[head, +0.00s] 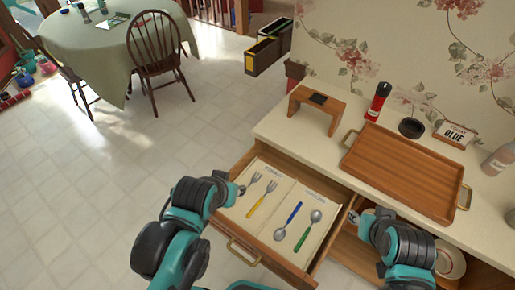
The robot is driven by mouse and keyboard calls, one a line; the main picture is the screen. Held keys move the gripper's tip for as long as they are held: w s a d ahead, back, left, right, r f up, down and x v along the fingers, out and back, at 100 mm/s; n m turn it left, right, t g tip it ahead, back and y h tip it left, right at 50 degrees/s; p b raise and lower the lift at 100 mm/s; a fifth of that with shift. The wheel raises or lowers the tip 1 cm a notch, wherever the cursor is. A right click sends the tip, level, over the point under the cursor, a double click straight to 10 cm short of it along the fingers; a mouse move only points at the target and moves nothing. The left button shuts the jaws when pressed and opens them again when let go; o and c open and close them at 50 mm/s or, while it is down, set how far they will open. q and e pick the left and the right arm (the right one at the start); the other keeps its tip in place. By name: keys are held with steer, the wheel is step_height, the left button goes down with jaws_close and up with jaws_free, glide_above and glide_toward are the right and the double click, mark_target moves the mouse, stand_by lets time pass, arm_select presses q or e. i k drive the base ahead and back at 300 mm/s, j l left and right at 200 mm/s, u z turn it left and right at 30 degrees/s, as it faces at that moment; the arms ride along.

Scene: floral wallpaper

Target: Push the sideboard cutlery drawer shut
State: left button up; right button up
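The cutlery drawer (244,250) of the sideboard (272,126) is pulled well out, its brass handle (240,252) at the front. Its light insert has two labelled sections. Forks lie in the left section, one with a yellow handle (262,200); another is partly hidden by my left arm. A blue-handled spoon (288,221) and a green-handled spoon (308,231) lie in the right one. My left arm covers the drawer's left front part; my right arm is over the sideboard, right of the drawer. I cannot make out the fingers of either gripper.
An open space below the top holds dishes (450,262). Tiled floor (110,190) is clear at left; a chair (157,50) stands farther back.

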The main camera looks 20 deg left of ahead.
mark_target(297, 182)
steer(key=k+j+u, duration=0.15)
steer(key=k+u, duration=0.15)
steer(key=k+l+u, duration=0.1)
steer(key=u, duration=0.65)
